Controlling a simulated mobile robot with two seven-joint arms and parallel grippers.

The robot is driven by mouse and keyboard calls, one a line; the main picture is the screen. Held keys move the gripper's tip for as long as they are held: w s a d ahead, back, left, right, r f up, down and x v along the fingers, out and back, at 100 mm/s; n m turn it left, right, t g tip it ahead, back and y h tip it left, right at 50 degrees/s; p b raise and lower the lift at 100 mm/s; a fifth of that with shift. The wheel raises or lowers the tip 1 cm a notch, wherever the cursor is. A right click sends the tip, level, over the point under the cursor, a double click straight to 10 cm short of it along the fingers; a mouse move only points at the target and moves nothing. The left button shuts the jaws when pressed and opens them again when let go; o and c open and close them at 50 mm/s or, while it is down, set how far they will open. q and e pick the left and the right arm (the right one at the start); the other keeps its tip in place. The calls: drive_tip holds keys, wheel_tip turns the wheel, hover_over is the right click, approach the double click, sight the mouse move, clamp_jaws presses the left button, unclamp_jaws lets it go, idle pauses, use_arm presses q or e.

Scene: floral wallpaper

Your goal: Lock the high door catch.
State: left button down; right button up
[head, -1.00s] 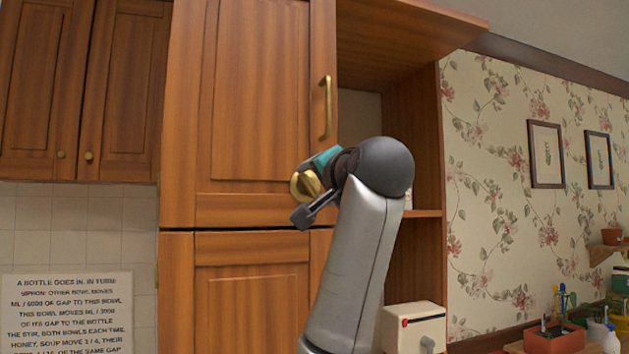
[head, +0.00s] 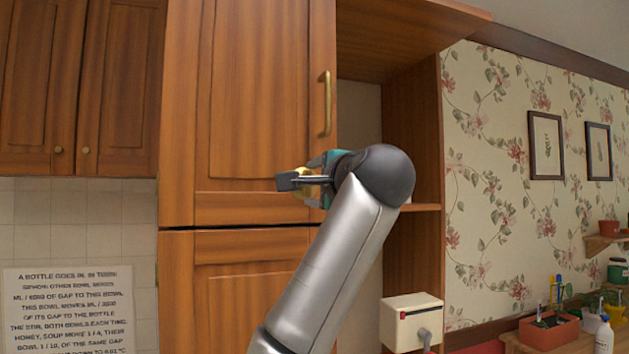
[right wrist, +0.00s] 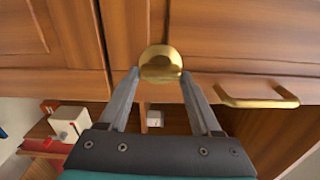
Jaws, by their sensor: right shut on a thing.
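The high door catch is a round brass knob (right wrist: 161,62) near the lower right corner of the tall wooden cabinet's upper door (head: 258,90). My right gripper (head: 300,182) is at the catch, with its fingers lying about level in the head view and hiding most of the knob. In the right wrist view, the fingertips of my right gripper (right wrist: 160,78) sit on either side of the knob and grip it. My left gripper is in neither current view.
A brass bar handle (head: 325,104) stands out above the catch and also shows in the right wrist view (right wrist: 257,95). An open shelf niche (head: 412,208) lies right of the door. A white box with a lever (head: 403,313) is below. A printed notice (head: 67,310) hangs at the left.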

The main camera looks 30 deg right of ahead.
idle(0.4)
drive_tip(key=o, duration=1.4)
drive_tip(key=shift+c, duration=0.2)
drive_tip(key=b+v, duration=0.3)
drive_tip(key=v, duration=1.2)
drive_tip(key=shift+s, duration=0.2)
drive_tip(key=shift+d+f, duration=0.1)
